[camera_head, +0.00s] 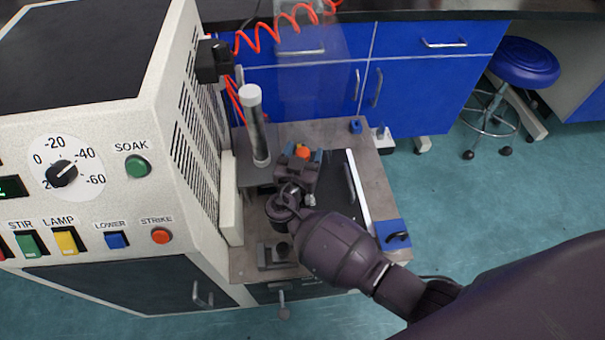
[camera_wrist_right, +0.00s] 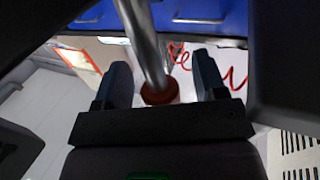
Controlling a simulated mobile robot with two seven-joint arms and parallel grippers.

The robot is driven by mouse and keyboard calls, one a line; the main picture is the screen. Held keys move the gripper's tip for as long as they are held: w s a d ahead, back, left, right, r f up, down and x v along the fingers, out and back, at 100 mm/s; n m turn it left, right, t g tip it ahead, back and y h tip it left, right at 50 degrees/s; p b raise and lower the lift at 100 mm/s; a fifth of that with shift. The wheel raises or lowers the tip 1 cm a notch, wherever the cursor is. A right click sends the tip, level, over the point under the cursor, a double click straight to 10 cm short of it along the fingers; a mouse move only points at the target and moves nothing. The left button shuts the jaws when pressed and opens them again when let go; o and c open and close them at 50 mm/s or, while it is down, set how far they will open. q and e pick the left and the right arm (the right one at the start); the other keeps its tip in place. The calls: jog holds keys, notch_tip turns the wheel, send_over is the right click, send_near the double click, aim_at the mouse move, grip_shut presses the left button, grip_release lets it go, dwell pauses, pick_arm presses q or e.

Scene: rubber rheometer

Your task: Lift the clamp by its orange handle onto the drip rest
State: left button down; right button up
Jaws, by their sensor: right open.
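My right gripper (camera_head: 303,158) reaches down over the bench plate with its blue fingertips apart. The orange handle (camera_head: 303,151) shows between the fingertips. In the right wrist view, the two fingers (camera_wrist_right: 162,82) stand open on either side of a round red-orange knob (camera_wrist_right: 159,92) on a grey metal rod (camera_wrist_right: 143,40). I see no finger closed on it, and cannot tell whether one touches it. The rest of the clamp is mostly hidden by my gripper and arm. I cannot clearly pick out the drip rest. My left gripper is not in view.
A white machine (camera_head: 120,150) with knobs and buttons stands left. A white-capped cylinder (camera_head: 256,125) rises beside the gripper. Small grey blocks (camera_head: 272,256) lie at the plate's front. A blue block with a black handle (camera_head: 396,236) sits right. A coiled red hose (camera_head: 270,38) hangs behind.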

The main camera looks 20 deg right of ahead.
jog(key=shift+w+d, duration=0.35)
jog(key=shift+c, duration=0.5)
grip_shut()
jog(key=shift+r, duration=0.1)
